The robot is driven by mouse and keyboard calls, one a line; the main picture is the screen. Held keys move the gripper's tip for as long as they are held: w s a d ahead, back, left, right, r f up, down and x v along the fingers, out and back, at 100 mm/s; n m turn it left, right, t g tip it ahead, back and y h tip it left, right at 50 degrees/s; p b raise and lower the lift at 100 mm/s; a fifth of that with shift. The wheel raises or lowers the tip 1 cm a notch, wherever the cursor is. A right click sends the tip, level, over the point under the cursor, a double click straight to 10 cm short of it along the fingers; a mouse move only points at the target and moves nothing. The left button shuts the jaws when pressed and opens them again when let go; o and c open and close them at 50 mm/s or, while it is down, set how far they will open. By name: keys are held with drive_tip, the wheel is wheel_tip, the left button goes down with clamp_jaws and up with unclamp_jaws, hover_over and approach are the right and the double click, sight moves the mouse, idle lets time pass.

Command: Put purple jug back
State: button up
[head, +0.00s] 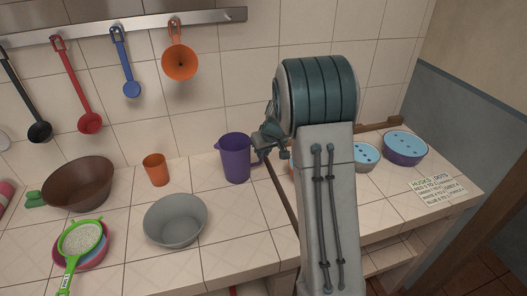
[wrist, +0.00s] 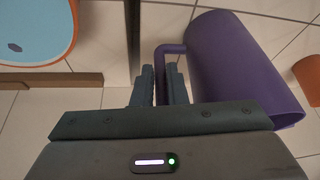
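The purple jug (head: 236,160) stands upright on the tiled counter, left of my arm, with its handle toward my gripper. In the wrist view the jug (wrist: 240,65) fills the right side, and its handle (wrist: 161,62) runs down between my fingers. My gripper (wrist: 163,80) has its two fingers close against both sides of the handle, with almost no gap. In the head view my gripper (head: 262,142) is beside the jug's handle side and partly hidden by my wrist.
An orange cup (head: 156,169), grey bowl (head: 175,221), brown bowl (head: 78,183) and green strainer (head: 80,240) are left. Blue-topped bowls (head: 405,147) and a note card (head: 435,191) are right, past a low wooden edge (head: 283,200). Utensils hang from a rail (head: 130,25).

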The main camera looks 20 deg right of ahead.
drive_tip(key=o, duration=0.4)
drive_tip(key=shift+c, duration=0.2)
drive_tip(key=shift+r, duration=0.1)
drive_tip(key=b+v, duration=0.1)
drive_tip(key=v, duration=1)
drive_tip(key=s+a+m, duration=0.1)
drive_tip(key=s+a, duration=0.2)
drive_tip(key=s, duration=1.2)
drive_tip(key=s+a+m+g+h, duration=0.1)
drive_tip(key=s+a, duration=0.3)
drive_tip(key=s, duration=1.1)
drive_tip(key=shift+s, duration=0.3)
drive_tip(key=shift+a, duration=0.1)
